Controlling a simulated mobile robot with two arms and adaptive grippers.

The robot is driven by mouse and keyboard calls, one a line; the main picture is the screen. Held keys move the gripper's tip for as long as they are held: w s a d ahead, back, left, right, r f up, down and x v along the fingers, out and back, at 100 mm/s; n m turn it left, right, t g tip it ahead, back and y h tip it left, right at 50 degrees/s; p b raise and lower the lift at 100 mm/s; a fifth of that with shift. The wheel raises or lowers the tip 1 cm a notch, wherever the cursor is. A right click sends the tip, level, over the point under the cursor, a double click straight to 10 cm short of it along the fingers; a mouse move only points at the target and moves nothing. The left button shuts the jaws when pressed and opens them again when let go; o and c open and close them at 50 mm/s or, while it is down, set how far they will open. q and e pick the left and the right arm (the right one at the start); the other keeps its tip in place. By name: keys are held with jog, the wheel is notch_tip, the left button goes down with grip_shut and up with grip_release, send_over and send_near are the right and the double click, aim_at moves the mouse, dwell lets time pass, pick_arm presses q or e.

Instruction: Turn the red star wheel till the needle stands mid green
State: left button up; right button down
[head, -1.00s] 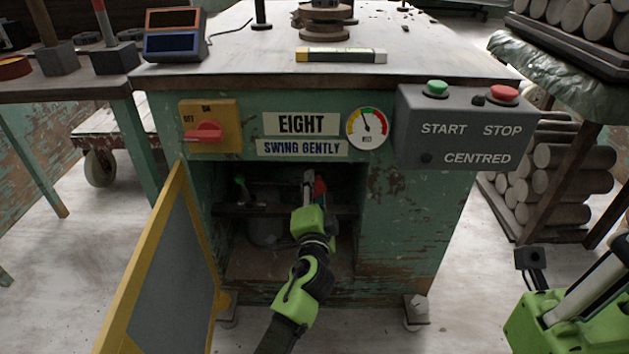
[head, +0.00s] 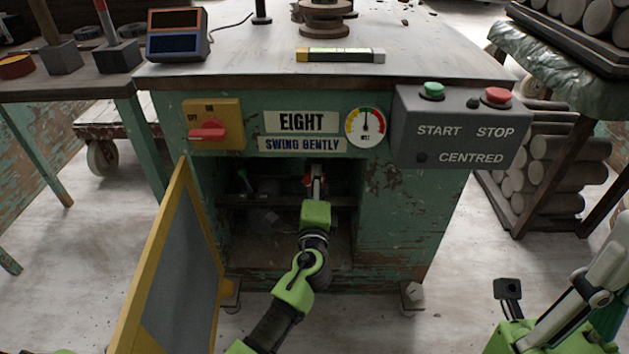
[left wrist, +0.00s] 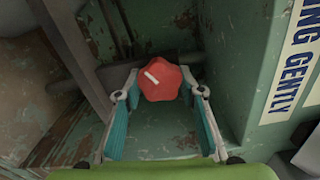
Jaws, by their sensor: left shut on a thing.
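The red star wheel (left wrist: 172,84) sits inside the open cabinet bay, with a pale mark on its face. It shows small and partly covered in the head view (head: 308,180). My left gripper (head: 317,178) reaches into the bay and is shut on the wheel; the left wrist view shows its fingers (left wrist: 167,92) on either side of the rim. The round gauge (head: 366,127) is on the cabinet front, right of the EIGHT label. Its needle points about straight up, at the upper coloured band; its exact place in the green is too small to tell.
A yellow-framed door (head: 135,285) stands open left of the bay. A lever with a green knob (head: 241,175) is inside at the left. A red rotary switch (head: 207,132) and a grey START/STOP box (head: 455,128) are above. Floor in front is clear.

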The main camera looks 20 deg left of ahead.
pick_arm(q)
jog(key=shift+r, duration=0.1)
jog(key=o, duration=0.9)
jog(key=shift+o, duration=0.9)
jog(key=v, duration=1.2)
jog(key=shift+d, duration=0.1)
